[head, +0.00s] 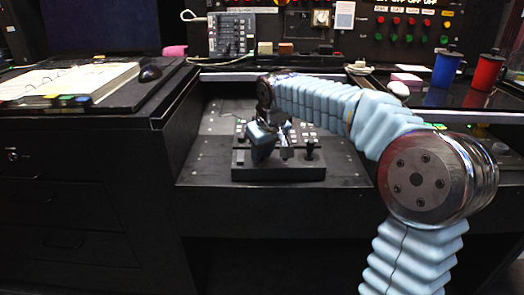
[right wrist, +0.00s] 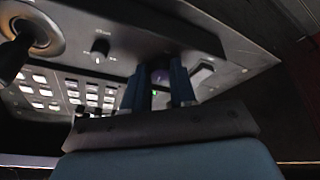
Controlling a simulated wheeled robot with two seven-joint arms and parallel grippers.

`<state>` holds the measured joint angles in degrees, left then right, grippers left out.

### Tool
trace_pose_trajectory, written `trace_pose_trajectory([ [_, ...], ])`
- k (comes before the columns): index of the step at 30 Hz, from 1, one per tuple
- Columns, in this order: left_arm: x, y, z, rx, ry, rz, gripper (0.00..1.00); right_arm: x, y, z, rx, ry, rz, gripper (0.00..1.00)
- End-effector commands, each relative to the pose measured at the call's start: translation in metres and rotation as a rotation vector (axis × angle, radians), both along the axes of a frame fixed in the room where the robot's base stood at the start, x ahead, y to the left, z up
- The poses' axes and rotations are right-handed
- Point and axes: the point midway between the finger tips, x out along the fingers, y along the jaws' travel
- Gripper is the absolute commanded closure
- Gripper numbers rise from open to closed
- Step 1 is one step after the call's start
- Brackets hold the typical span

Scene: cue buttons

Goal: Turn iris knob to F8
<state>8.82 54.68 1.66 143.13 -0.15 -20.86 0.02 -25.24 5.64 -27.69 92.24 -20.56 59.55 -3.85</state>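A dark control panel (head: 250,172) with a joystick, knobs and rows of buttons sits on the low desk in the head view. My right gripper (head: 266,146) reaches down over the panel's left part. In the right wrist view, the blue fingers of the right gripper (right wrist: 158,92) point at the panel face with a narrow gap between them. Something dark with a purplish tint shows in that gap; I cannot tell whether the fingers press on it. A black knob (right wrist: 100,50) with a white mark stands left of the fingers, apart from them. Its label is unreadable. My left gripper is not in view.
The joystick (head: 310,150) stands near the panel's right end. Lit buttons (right wrist: 40,90) lie left of the fingers in the wrist view. An open binder (head: 75,80) lies at the left.

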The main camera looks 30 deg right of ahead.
Motion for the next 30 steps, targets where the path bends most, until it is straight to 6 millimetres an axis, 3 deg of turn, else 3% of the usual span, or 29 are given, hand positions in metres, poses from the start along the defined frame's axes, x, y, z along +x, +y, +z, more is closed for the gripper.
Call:
trace_pose_trajectory([
  [13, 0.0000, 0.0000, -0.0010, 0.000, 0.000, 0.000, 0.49, -0.0002, 0.0003, -0.0002, 0.008, -0.005, -0.067, 1.00],
  [30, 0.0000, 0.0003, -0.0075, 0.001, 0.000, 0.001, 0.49, 0.0010, 0.0035, -0.0003, 0.055, -0.034, -0.456, 1.00],
])
